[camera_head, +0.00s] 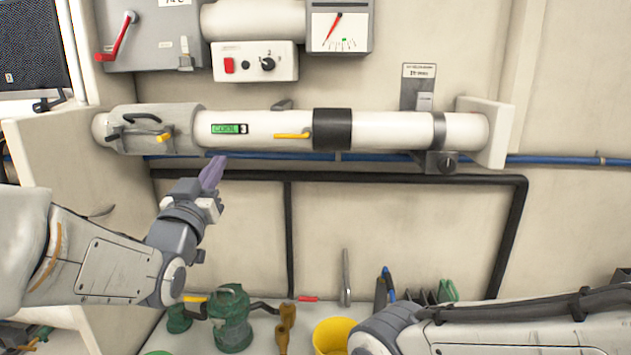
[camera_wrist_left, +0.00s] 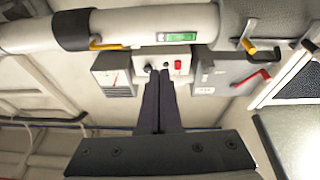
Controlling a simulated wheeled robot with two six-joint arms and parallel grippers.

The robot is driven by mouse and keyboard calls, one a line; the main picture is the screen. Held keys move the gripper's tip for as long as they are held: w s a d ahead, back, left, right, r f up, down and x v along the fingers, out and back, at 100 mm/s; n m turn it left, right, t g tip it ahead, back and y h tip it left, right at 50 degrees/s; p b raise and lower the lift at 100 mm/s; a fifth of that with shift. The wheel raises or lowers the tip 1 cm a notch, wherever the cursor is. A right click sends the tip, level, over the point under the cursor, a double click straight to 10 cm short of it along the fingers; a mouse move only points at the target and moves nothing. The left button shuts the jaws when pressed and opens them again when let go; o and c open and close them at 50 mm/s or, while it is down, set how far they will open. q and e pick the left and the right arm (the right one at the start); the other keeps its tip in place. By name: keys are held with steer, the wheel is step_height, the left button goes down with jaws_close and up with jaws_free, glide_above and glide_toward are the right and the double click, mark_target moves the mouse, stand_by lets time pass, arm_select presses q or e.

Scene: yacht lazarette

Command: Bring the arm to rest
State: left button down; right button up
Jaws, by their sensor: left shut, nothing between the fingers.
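My left gripper (camera_head: 213,172) is in the head view at the left centre, just below the white horizontal pipe (camera_head: 265,125). Its dark fingers point up and are pressed together with nothing between them. The left wrist view shows the same shut fingers (camera_wrist_left: 158,85) from behind, with the pipe (camera_wrist_left: 150,25) across the top of the picture. I cannot tell from these views whether the fingers touch the pipe. My right arm comes in at the lower right of the head view, and its gripper is out of the picture.
A grey panel with a red lever (camera_head: 118,35), a white switch box (camera_head: 255,62) and a gauge (camera_head: 340,25) are on the wall above the pipe. A green pump-like object (camera_head: 231,320) and a yellow bucket (camera_head: 333,335) stand below. The wall under the pipe has a black frame (camera_head: 290,240).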

arm_select(q)
steer(key=s+d+f+m+g+h, duration=0.1)
steer(key=s+d+f+m+g, duration=0.1)
steer(key=s+d+f+g, duration=0.6)
steer(key=s+d+f+m+g+h, duration=0.1)
steer(key=d+f+g, duration=0.35)
steer(key=f, duration=0.75)
steer(key=s+f+m+g+y, duration=0.1)
steer(key=s+f+g, duration=0.3)
steer(key=s, duration=0.7)
steer(key=s+f+m+g+y, duration=0.1)
steer(key=s+f+g, duration=0.3)
steer(key=s, duration=0.8)
steer(key=shift+d+m+g+y, duration=0.4)
steer(key=shift+m+g, duration=0.15)
steer(key=shift+m, duration=0.35)
steer(key=shift+w, duration=0.1)
